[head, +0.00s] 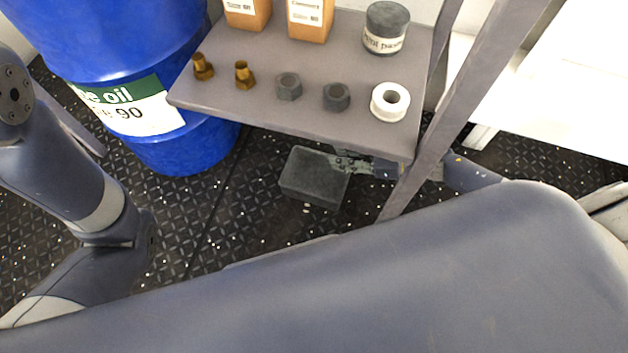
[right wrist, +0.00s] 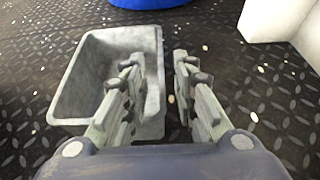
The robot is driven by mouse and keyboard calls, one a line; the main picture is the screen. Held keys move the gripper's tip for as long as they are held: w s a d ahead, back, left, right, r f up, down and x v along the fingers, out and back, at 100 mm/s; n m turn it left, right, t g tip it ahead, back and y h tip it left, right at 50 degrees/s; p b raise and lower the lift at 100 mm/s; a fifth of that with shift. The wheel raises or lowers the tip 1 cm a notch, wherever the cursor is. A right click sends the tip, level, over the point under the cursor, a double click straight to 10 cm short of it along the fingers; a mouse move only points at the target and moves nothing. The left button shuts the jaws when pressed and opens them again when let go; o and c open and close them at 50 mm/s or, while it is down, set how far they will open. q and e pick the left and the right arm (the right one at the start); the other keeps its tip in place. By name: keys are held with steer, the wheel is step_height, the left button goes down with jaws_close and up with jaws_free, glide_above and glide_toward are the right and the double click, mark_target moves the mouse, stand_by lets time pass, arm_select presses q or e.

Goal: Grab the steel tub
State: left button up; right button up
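The steel tub (head: 313,178) is a grey, open-topped rectangular box on the floor below the shelf's front edge. In the right wrist view the tub (right wrist: 85,70) fills the left half, and it looks empty. My right gripper (head: 346,162) reaches in at the tub's upper right side. In the right wrist view my right gripper (right wrist: 158,66) is open, one finger over the tub's inside and the other outside its right wall. That wall lies between the fingers, and I see no clear grip on it. My left gripper is not in view.
A grey shelf (head: 265,115) overhangs the right gripper, carrying brass fittings, dark nuts, a white ring, a jar and orange containers. A blue oil drum (head: 175,150) stands at the left. A slanted shelf post (head: 440,130) is close to my right arm. Bare dark floor (head: 235,215) lies left of the tub.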

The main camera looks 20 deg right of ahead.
mark_target(323, 155)
steer(key=b+x, duration=0.3)
steer(key=x, duration=0.2)
steer(key=shift+w+a, duration=0.2)
steer(key=shift+a, duration=0.15)
jaws_close()
